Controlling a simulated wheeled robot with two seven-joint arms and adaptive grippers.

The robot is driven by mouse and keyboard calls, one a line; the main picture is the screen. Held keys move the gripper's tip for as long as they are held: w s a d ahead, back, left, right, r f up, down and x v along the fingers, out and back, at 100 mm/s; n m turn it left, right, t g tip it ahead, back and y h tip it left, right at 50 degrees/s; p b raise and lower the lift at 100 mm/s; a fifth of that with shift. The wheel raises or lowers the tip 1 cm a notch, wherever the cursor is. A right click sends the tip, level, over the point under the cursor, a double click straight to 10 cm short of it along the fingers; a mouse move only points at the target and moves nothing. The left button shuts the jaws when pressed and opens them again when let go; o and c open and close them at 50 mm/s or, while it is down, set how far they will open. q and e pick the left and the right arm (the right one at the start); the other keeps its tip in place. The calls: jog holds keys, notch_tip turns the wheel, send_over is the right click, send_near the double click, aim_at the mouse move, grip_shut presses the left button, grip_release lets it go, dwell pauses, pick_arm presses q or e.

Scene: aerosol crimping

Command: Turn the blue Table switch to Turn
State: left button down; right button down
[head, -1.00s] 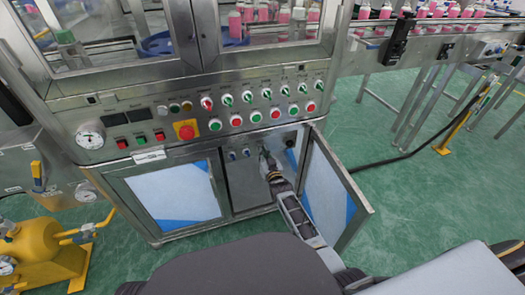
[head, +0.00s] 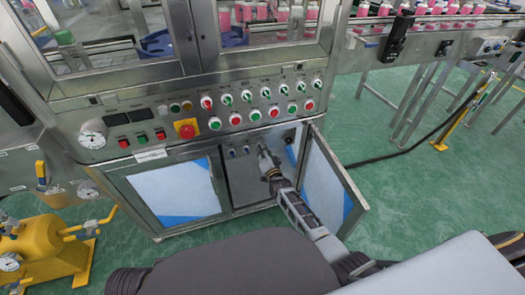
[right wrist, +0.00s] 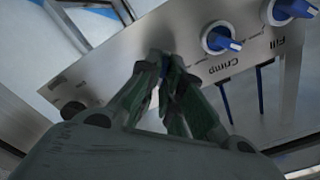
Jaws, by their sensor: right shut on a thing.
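My right gripper (head: 263,153) reaches into the open lower cabinet and is shut on a blue switch, in line with two other blue switches. My left gripper is not in view.
The cabinet's right door (head: 331,180) stands open beside my right arm. The closed left door (head: 176,194) is on the other side. Above are rows of buttons, an emergency stop (head: 187,130) and a gauge (head: 92,134). A yellow machine (head: 45,250) stands at the left.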

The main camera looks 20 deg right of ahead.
dwell(0.4)
jog(key=c, duration=1.6)
grip_release()
jog(key=shift+s, duration=0.15)
jog(key=s, duration=1.1)
jog(key=shift+s+d, duration=0.25)
jog(key=shift+s, duration=0.1)
dwell(0.9)
